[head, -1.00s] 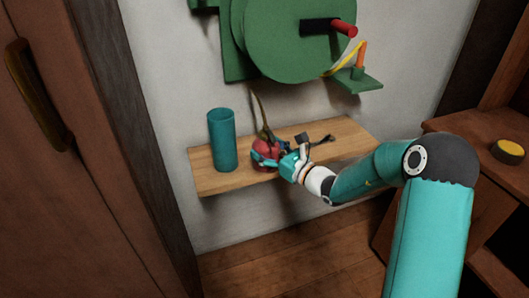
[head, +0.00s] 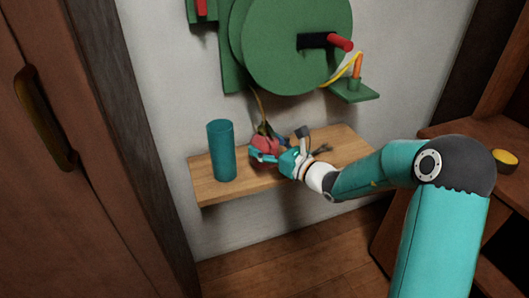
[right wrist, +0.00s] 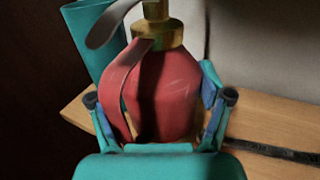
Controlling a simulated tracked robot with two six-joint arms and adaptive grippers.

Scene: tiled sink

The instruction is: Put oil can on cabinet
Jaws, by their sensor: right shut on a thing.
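The red oil can (head: 266,144) with a brass neck and thin spout is at the wooden wall shelf (head: 210,186). My right gripper (head: 264,152) is shut on it from the right side. In the right wrist view the red can body (right wrist: 168,95) stands between the two fingers (right wrist: 160,118), with its handle strap on the left. I cannot tell whether the can's base touches the shelf. A wooden cabinet (head: 470,128) stands at the right, partly behind my right arm. My left gripper is not in view.
A teal cylinder (head: 221,150) stands on the shelf just left of the can. A dark tool (head: 322,149) lies on the shelf to the right. A green wheel machine (head: 290,45) hangs above. A yellow-topped round object (head: 505,160) sits on the cabinet.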

